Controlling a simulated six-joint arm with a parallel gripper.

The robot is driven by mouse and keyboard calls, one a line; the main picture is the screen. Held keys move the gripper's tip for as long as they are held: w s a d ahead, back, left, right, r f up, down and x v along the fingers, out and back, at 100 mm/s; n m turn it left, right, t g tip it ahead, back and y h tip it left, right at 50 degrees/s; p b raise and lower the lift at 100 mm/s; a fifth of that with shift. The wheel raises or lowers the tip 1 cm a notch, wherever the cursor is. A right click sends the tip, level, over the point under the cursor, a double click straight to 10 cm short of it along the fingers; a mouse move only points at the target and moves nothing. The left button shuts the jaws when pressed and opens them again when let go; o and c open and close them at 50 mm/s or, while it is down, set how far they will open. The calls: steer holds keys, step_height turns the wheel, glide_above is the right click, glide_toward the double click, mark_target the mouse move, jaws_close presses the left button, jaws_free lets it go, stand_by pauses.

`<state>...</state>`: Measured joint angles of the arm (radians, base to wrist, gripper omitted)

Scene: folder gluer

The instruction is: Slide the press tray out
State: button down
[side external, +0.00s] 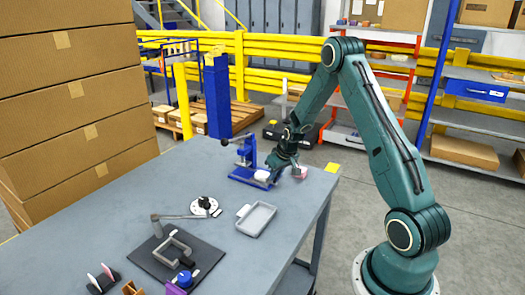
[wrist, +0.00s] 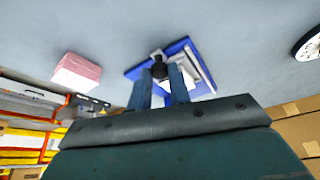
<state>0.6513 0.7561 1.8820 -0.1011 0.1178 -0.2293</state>
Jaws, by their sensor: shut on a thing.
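The blue press (side external: 246,158) stands near the far edge of the grey table, with its black-knobbed lever pointing left. Its pale press tray (side external: 262,175) shows low at the front of the press. My gripper (side external: 272,170) is low at the tray's front and shut on it; the exact contact is hard to see. In the wrist view the two fingers (wrist: 160,92) reach toward the blue press base (wrist: 138,70), and the pale tray (wrist: 193,62) shows beside and behind them. The fingers and wrist hide part of the tray.
A pink stack (side external: 301,172) lies right beside my gripper, and it also shows in the wrist view (wrist: 77,72). A loose grey tray (side external: 256,219), a white dial (side external: 204,207) and a dark mat (side external: 176,258) with a clamp are nearer. Table between is clear.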

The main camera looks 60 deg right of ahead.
steer(key=shift+s, duration=0.25)
steer(key=c, duration=1.3)
jaws_free()
steer(key=shift+r, duration=0.1)
steer(key=shift+r, duration=0.15)
steer(key=v, duration=1.3)
steer(key=shift+s+r, duration=0.1)
steer(key=shift+r, duration=0.05)
